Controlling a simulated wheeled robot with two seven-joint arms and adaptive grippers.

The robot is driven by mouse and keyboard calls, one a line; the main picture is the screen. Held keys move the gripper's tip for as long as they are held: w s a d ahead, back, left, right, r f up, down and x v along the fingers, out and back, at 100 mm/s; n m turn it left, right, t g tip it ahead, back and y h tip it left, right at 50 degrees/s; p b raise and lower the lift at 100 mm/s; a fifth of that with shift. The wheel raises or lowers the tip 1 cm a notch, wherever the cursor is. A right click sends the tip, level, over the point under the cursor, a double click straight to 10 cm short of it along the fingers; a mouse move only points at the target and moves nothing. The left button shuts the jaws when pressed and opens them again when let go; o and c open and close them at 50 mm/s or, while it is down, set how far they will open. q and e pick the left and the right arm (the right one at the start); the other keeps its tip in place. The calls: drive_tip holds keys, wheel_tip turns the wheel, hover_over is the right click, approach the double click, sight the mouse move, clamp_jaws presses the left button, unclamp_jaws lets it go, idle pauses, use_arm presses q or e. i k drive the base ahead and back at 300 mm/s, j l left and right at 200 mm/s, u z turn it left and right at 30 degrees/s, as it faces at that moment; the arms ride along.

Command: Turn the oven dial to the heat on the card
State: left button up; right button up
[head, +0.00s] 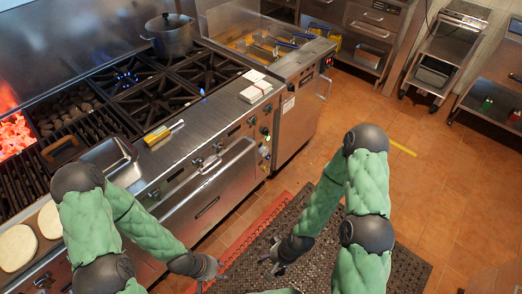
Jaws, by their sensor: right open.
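The steel oven front (207,200) has a long handle and a row of small dials (198,162) above it on the range's front panel. More dials and a small green light sit at the panel's right end. The dial markings are too small to read. White stacked pieces (256,91) lie on the counter edge; I cannot tell whether one is the card. My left gripper (210,277) is low in front of the oven, apart from the dials, and looks open and empty. My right gripper (272,266) is open and empty over the dark floor mat.
Flames and glowing coals (14,135) burn at the far left. A lidded pot (170,36) stands on the back burners. A steel pan (108,156) and a yellow-handled tool (158,136) lie by the front edge. Fryers are at the back; the tiled floor at right is clear.

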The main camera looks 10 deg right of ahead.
sight(265, 132)
drive_tip(key=i+l, duration=0.2)
drive_tip(key=l, duration=0.15)
drive_tip(key=i+l+u, duration=0.15)
drive_tip(key=l, duration=0.2)
drive_tip(key=i+l, duration=0.2)
drive_tip(key=l, duration=0.15)
drive_tip(key=i+l+u, duration=0.1)
drive_tip(key=l, duration=0.3)
drive_tip(key=i, duration=0.05)
